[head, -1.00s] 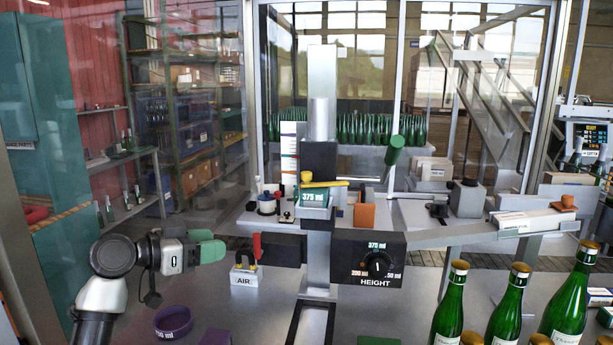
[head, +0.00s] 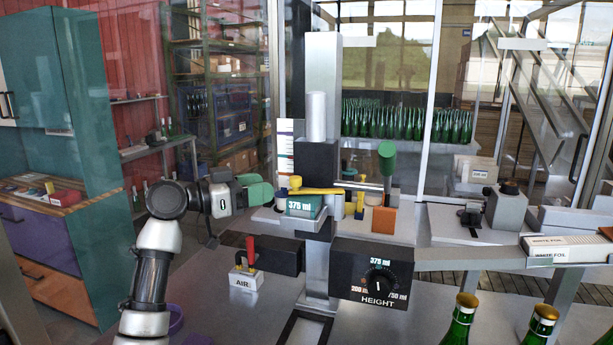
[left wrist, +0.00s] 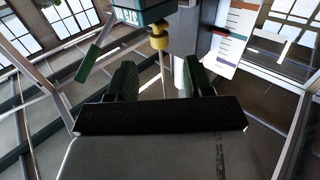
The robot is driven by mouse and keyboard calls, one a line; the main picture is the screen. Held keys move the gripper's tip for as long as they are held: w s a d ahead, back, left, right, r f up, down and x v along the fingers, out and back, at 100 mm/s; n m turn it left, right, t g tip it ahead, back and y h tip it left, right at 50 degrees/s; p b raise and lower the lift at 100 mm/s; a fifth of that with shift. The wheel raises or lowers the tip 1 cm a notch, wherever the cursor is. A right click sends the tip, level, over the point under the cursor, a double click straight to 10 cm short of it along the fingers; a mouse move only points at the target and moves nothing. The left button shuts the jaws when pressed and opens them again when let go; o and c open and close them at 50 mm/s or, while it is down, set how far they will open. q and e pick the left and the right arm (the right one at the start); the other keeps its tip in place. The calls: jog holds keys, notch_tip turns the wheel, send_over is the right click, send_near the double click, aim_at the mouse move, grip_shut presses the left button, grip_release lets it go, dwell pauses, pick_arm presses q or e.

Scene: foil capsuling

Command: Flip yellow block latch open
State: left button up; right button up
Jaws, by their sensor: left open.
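The yellow latch (head: 318,191) is a bar with a rounded end at its left, lying roughly level over the teal 375 ml block (head: 304,207) on the machine. My left gripper (head: 263,193), with green fingers, is just left of the latch and block, at about their height and apart from them. In the left wrist view, my left gripper (left wrist: 160,80) is open and empty. A yellow part (left wrist: 159,38) shows ahead of the gap between its fingers, beside the block (left wrist: 136,17); I cannot tell which part of the latch it is. My right gripper is out of view.
A red-handled AIR valve (head: 249,258) sits below my gripper. The HEIGHT dial box (head: 372,272) is lower right. A green-knobbed lever (head: 387,160) and an orange block (head: 384,219) stand right of the latch. Green bottles (head: 460,320) stand at the front right.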

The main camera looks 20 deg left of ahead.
aim_at(295, 177)
pick_arm(q)
jog(key=p+x, duration=0.3)
jog(key=x, duration=0.5)
jog(key=shift+r, duration=0.15)
jog(key=shift+w+d+p, duration=0.1)
jog(key=shift+p, duration=0.2)
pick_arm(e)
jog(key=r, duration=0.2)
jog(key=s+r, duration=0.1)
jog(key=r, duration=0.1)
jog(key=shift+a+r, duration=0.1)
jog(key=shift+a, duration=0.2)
pick_arm(q)
jog(key=c, duration=0.9)
grip_shut()
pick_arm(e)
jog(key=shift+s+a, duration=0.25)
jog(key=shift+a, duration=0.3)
